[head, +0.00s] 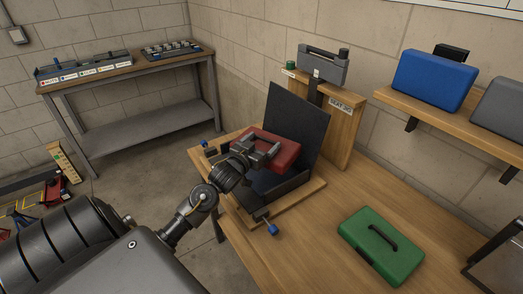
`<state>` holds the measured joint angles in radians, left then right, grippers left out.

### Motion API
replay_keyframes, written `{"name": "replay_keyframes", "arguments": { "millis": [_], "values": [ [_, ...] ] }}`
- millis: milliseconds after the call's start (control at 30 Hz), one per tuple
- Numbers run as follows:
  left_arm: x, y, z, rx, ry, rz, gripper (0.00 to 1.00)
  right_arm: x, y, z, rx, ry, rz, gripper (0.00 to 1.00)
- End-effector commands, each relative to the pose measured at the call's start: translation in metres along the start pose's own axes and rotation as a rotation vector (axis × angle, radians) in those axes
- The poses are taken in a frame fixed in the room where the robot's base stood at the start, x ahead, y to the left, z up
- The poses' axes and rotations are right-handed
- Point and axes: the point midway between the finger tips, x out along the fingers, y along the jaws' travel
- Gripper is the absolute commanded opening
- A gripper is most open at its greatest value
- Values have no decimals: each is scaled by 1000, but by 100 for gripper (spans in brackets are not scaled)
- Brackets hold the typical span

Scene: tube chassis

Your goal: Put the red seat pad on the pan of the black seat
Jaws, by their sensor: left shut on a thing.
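The red seat pad (285,157) is over the pan of the black seat, in front of the upright black backrest (297,122). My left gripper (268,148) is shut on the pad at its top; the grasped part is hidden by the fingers. The dark pan (262,184) shows below the pad's near edge. I cannot tell whether the pad touches the pan. The seat stands on a wooden board (310,187) with blue knobs at its edge. My right gripper is not in view.
A green pad with a black handle (381,248) lies on the bench (300,262) at right front. A wooden stand (340,128) holding a grey piece (323,68) rises behind the seat. A shelf (450,112) carries a blue pad (434,80) and a grey one. Bench between is clear.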

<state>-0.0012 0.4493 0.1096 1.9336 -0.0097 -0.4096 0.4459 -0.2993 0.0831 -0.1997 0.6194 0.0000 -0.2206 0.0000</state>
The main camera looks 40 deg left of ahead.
Motion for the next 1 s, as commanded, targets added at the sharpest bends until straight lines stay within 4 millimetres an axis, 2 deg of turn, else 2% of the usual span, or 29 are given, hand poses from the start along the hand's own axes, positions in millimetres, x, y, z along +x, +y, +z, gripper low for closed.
{"name": "replay_keyframes", "arguments": {
  "millis": [200, 400, 500, 933, 967, 1000],
  "values": [
    [4, -2, 4, 0, 2, 0, 60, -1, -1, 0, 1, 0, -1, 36],
    [6, -3, 31, -2, -2, -1, 60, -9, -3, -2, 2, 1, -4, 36],
    [6, -3, 38, 0, 1, 0, 59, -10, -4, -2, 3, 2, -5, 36],
    [6, -3, 44, 1, 1, 0, 59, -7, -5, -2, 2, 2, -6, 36],
    [6, -2, 43, 1, 0, 0, 90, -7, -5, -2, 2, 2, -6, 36],
    [6, -2, 43, 1, 0, 0, 95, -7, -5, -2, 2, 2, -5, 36]
  ]
}}
